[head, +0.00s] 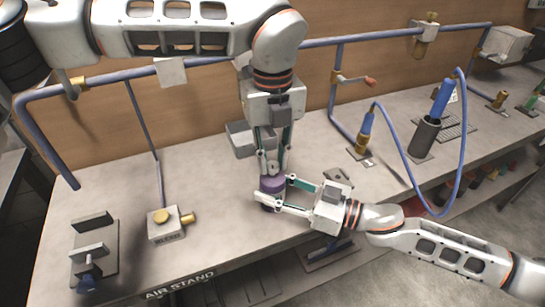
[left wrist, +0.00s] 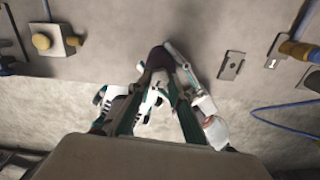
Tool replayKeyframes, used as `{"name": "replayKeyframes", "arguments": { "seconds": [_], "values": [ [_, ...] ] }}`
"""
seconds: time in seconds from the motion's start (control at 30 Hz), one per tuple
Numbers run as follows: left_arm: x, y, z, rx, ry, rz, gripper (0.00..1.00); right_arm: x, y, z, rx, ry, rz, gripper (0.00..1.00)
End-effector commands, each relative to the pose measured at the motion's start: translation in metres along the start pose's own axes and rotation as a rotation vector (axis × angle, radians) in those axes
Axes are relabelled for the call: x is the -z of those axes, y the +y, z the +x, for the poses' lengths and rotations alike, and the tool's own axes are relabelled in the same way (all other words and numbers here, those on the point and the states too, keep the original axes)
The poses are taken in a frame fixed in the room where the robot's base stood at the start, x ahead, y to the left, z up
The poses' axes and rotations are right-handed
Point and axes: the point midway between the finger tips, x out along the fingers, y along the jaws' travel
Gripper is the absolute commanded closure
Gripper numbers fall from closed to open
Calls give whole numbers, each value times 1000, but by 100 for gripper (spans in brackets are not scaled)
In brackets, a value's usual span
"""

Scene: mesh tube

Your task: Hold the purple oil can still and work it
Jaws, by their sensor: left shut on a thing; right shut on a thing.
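The purple oil can (head: 270,186) stands on the bench near its front edge in the head view. My left gripper (head: 272,170) comes down on it from above and is shut on its upper part. My right gripper (head: 272,194) comes in from the right, low down, and is shut around the can's body. In the left wrist view the can (left wrist: 158,58) shows as a dark rounded shape between the left fingertips (left wrist: 160,66). Much of the can is hidden by the fingers of both grippers.
A vise-like clamp (head: 92,250) and a block with a brass knob (head: 163,222) lie to the left on the bench (head: 215,215). A grey box (head: 240,139) is behind the left gripper. Blue pipes (head: 335,95), a hose (head: 400,150) and a dark cup (head: 424,138) stand right.

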Motion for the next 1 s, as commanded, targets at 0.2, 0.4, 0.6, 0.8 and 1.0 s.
{"name": "replayKeyframes", "arguments": {
  "seconds": [0.2, 0.4, 0.6, 0.8, 1.0],
  "values": [
    [-1, 0, 0, 0, -2, -208, 100, 1, 0, 0, 1, 1, 0, 89],
    [-1, 0, 0, 0, -2, -398, 100, 1, 0, 0, 1, 1, 0, 89],
    [-2, 0, 0, 1, -2, -588, 100, 1, 0, 0, 1, 1, 0, 89],
    [-2, -1, 0, 1, -2, -778, 100, 1, 0, 0, 1, 1, 0, 89],
    [-2, -1, 0, 0, -1, -968, 100, 1, 0, 0, 1, 1, 0, 89]
  ]
}}
